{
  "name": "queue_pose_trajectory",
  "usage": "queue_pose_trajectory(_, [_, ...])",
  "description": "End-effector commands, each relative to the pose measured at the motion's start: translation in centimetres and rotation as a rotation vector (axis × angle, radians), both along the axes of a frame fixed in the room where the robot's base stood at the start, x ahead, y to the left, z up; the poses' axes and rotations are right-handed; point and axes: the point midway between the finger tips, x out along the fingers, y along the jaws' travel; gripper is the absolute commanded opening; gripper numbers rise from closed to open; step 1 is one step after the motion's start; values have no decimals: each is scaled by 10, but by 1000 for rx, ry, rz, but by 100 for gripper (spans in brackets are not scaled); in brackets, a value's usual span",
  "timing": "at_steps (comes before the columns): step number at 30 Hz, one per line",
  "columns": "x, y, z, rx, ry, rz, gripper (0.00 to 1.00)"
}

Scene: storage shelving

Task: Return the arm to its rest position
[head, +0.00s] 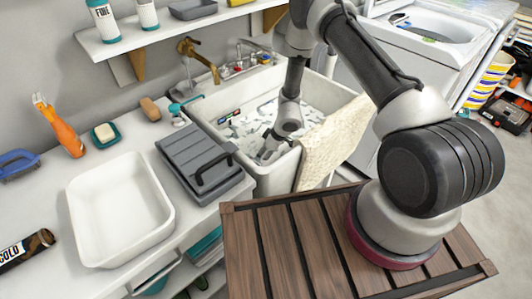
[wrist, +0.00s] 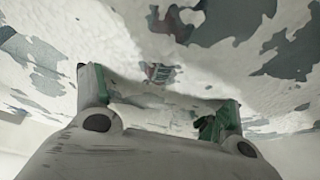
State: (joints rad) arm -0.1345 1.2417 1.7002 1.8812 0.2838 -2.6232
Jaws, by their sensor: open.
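My arm reaches over from the right in the head view and bends down into the white sink (head: 212,125). My gripper (head: 268,150) is low inside the basin, close to its front wall. In the wrist view my gripper (wrist: 160,108) has its two green-edged fingers spread apart, with nothing seen between them. Beyond them is a white surface with grey-green patches. The fingertips are partly hidden in the head view.
A beige towel (head: 333,142) hangs over the sink's right edge, near my arm. A brass faucet (head: 198,58) stands behind. A washing machine (head: 425,50) stands at the right.

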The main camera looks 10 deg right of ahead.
Motion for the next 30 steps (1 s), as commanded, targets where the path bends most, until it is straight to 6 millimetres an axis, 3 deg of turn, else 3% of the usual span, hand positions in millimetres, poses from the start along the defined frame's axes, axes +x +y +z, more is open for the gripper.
queue_pose_trajectory(4, [-2,-4,13,0,-1,-1,72])
queue_pose_trajectory(12, [-13,-18,56,0,-3,-1,72])
queue_pose_trajectory(23, [-15,-22,77,8,-5,-5,72])
queue_pose_trajectory(26, [-7,-22,103,35,-22,-19,72])
queue_pose_trajectory(29, [1,-22,152,88,-44,-45,72])
queue_pose_trajectory(30, [3,-22,177,114,-50,-57,72])
